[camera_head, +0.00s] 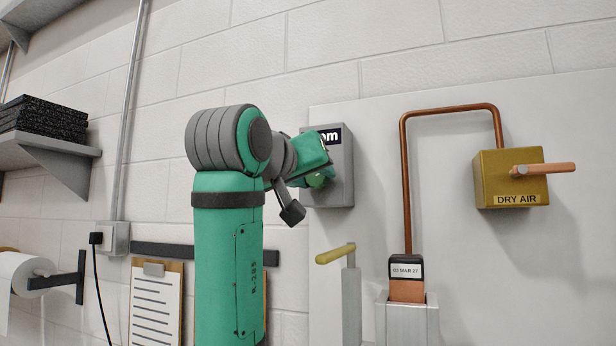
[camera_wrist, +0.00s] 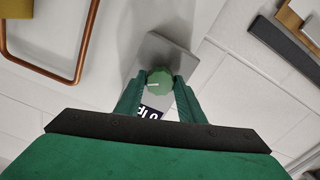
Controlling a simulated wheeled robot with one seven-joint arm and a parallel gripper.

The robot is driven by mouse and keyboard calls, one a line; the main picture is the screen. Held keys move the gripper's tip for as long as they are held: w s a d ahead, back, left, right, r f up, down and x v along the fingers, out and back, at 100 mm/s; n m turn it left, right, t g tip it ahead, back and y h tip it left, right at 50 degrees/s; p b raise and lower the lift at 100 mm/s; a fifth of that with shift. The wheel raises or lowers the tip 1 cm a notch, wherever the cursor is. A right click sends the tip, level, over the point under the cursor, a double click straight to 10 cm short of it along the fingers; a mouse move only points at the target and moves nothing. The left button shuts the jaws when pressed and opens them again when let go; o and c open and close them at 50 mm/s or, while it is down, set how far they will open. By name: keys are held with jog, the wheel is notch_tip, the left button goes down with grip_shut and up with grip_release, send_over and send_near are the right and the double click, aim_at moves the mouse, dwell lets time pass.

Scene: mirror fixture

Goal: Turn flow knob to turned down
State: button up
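The flow knob is a round green knob (camera_wrist: 159,83) with a pale pointer mark, on a grey box (camera_wrist: 172,55) on the wall. The knob (camera_head: 319,181) and box (camera_head: 340,165) also show in the head view, partly hidden by my green hand. In the wrist view the two green fingers of my gripper (camera_wrist: 159,88) lie on either side of the knob, very close to it. Whether they touch it is unclear. A dark display (camera_wrist: 152,112) shows partly between the fingers; its text is cut off.
To the right are a copper pipe (camera_head: 403,170), a brass box (camera_head: 490,180) marked DRY AIR with a copper-coloured lever (camera_head: 550,169), and a dated tag (camera_head: 406,271). Below the grey box stands a post with a yellow handle (camera_head: 335,254). A clipboard (camera_head: 155,305) hangs to the left.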

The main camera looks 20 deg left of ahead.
jog(key=shift+a, duration=0.35)
jog(key=shift+d+n, duration=0.3)
jog(key=n, duration=0.2)
jog(key=shift+s+d+n, duration=0.1)
jog(key=shift+s+n, duration=0.05)
jog(key=shift+n, duration=0.15)
jog(key=n, duration=0.4)
jog(key=shift+a+n, duration=0.3)
jog(key=shift+n, duration=0.6)
jog(key=shift+d+n, duration=0.15)
jog(key=shift+n, duration=0.65)
jog(key=shift+d, duration=0.1)
jog(key=shift+f, duration=0.1)
